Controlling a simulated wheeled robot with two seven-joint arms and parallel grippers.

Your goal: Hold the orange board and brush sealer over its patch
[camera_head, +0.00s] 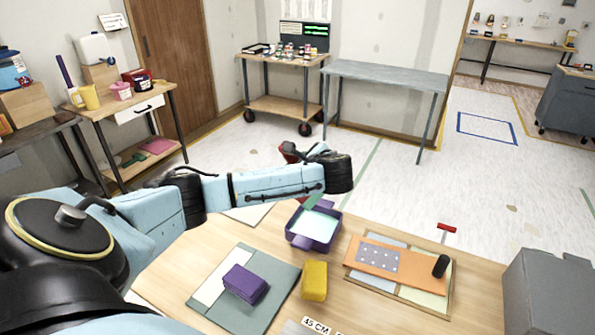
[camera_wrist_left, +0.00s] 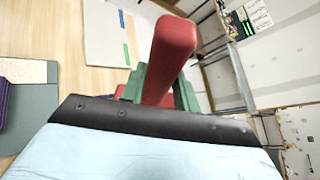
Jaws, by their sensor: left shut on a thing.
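The orange board (camera_head: 375,267) lies on a pale panel on the table. It bears a grey patch (camera_head: 378,261) with several white dots, and a black upright handle (camera_head: 440,266) stands at its right end. My left gripper (camera_wrist_left: 160,88) is shut on a red handle (camera_wrist_left: 172,48), seen between its green fingers in the left wrist view. The tool's working end is hidden there. In the head view the red handle (camera_head: 290,150) shows behind my left arm. A purple tray (camera_head: 292,236) with pale liquid lies below the arm, left of the board. My right gripper is out of view.
A yellow block (camera_head: 314,281) stands between the tray and the near table edge. A purple block (camera_head: 245,283) sits on a grey-green mat (camera_head: 265,308). A grey box-like shape (camera_head: 545,295) fills the lower right. A red piece (camera_head: 446,228) is beyond the board.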

